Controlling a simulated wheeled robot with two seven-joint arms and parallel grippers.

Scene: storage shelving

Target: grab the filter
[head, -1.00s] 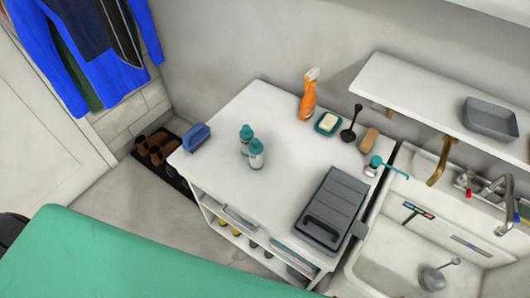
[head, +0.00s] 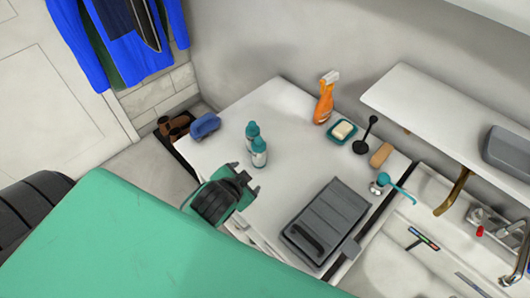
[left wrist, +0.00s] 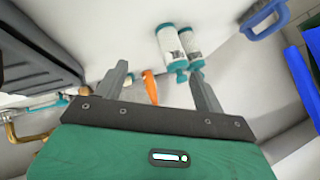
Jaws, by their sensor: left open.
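Two white cylinders with teal caps, which may be filters, stand close together on the white cabinet top (head: 290,125): a nearer cylinder (head: 259,153) and a farther cylinder (head: 252,132). The left wrist view shows one cylinder (left wrist: 171,45) and the other cylinder (left wrist: 189,42) side by side, up and right of centre. My left gripper (head: 245,180) is open and empty, just in front of the cylinders in the head view and apart from them. Its two fingers (left wrist: 160,75) are spread in the left wrist view. My right gripper is not in view.
A grey case (head: 328,222) lies right of my gripper. A blue handled object (head: 205,125) is at the left edge. An orange spray bottle (head: 323,104), soap dish (head: 341,131) and black plunger-like tool (head: 366,135) stand behind. A sink is at right.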

